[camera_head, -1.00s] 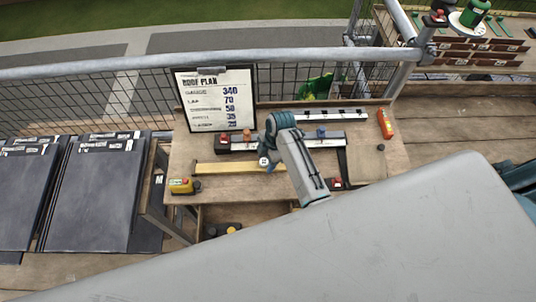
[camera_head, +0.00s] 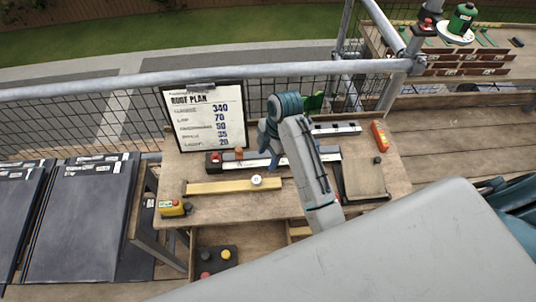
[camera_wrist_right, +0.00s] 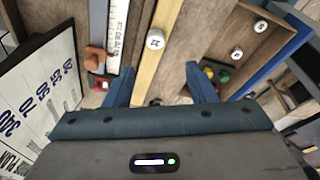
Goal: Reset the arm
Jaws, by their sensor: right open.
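My right gripper (camera_head: 266,146) hangs above the workbench (camera_head: 235,212) in the head view, in front of the ruler bar. In the right wrist view its two blue fingers (camera_wrist_right: 160,85) stand wide apart with nothing between them. Below them lies a yellow bar (camera_wrist_right: 160,60) with a white round knob (camera_wrist_right: 156,38). The same yellow bar (camera_head: 215,188) and knob (camera_head: 256,181) show on the bench in the head view. My right arm hides part of the ruler bar (camera_head: 327,155). My left gripper is not in view.
A roof plan board (camera_head: 205,115) stands at the bench's back left. A yellow box with a red button (camera_head: 172,208) sits front left. Dark panels (camera_head: 80,215) stand left; a railing (camera_head: 200,80) runs behind.

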